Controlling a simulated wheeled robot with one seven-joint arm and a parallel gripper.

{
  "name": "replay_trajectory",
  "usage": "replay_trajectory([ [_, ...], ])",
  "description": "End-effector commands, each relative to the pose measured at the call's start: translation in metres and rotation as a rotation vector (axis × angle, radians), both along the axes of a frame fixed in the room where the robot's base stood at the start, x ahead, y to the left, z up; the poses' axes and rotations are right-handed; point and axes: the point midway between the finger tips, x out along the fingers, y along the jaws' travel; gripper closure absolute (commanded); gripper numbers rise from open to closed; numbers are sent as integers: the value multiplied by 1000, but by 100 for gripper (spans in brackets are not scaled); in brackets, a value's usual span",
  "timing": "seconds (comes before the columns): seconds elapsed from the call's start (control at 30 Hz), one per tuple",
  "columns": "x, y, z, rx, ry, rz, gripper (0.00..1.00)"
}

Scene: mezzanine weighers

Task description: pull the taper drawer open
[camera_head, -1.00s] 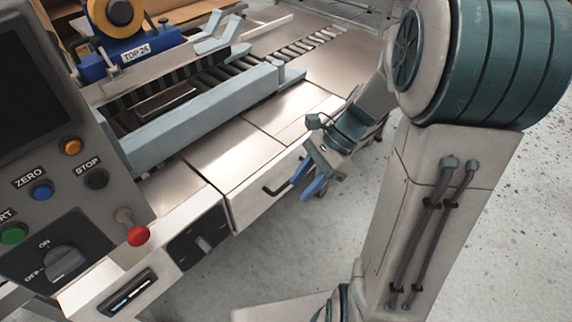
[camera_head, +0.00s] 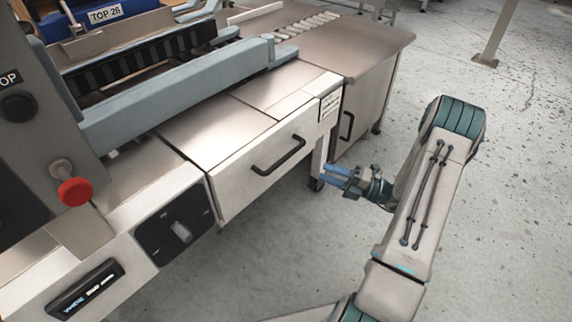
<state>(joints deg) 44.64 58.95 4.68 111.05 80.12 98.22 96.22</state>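A pale drawer front (camera_head: 240,183) with a black bar handle (camera_head: 278,155) sits under the steel worktop, left of a small label too small to read. It looks closed, flush with the bench edge. My gripper (camera_head: 331,176) has blue fingers and hangs over the floor to the right of the handle. The fingers point left, towards the drawer, and are apart with nothing between them. A gap separates them from the handle.
A cabinet (camera_head: 371,95) with its own black handle stands beyond the drawer. A roller conveyor runs along the bench.

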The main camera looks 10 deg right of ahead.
Motion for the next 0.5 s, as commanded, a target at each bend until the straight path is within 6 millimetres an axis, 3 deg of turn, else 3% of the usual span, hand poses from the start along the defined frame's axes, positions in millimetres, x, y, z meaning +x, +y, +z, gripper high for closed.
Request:
replay_trajectory([
  [0.17, 10, 16, 2, 6, 2, -1, 64],
  [0.5, 46, 77, 13, 4, 1, 3, 64],
])
